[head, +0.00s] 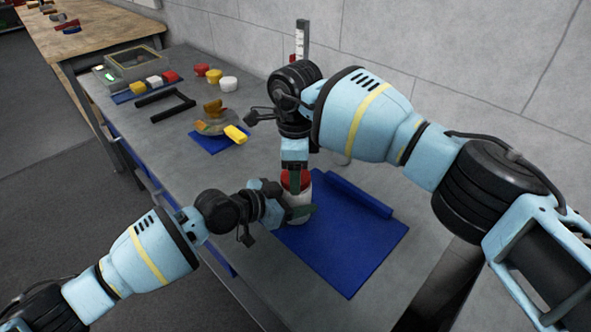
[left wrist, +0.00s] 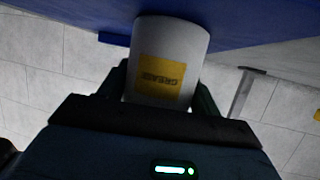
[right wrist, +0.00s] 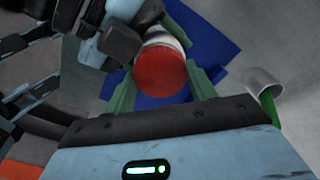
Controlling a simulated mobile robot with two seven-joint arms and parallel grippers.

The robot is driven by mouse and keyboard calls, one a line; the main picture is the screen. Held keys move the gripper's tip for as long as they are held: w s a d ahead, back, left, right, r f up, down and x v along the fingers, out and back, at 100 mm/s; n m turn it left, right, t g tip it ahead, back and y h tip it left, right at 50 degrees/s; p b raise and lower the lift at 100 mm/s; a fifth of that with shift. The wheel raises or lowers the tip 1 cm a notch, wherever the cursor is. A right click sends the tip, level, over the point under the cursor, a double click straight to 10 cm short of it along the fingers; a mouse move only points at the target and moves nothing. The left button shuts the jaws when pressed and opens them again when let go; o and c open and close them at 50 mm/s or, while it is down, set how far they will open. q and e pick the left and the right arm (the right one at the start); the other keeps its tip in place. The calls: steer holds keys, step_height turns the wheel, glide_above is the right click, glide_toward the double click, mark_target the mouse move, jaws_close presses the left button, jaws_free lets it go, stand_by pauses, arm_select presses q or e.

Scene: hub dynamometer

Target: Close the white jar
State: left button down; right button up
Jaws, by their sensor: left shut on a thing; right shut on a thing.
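The white jar (head: 299,209) stands upright on a blue mat (head: 355,250). Its yellow "GREASE" label shows upside down in the left wrist view (left wrist: 163,75). My left gripper (head: 291,208) is shut on the jar's body from the side. A red lid (head: 296,181) is directly above the jar's mouth, and its round top shows in the right wrist view (right wrist: 160,72). My right gripper (right wrist: 162,88) points down from above and is shut on the lid. Lid and jar look in line, but I cannot tell whether the lid is seated.
A raised blue edge (head: 358,193) runs along the mat's far side. Further left are a smaller blue mat with a yellow-ended tool (head: 236,134), a black frame (head: 165,104), and red, yellow and white (head: 229,84) pots. The wall is close behind the bench.

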steer(key=m, duration=0.2)
steer(key=shift+m, duration=0.4)
steer(key=o, duration=1.1)
steer(key=shift+r, duration=0.15)
steer(key=shift+r, duration=2.15)
steer(key=shift+c, duration=0.5)
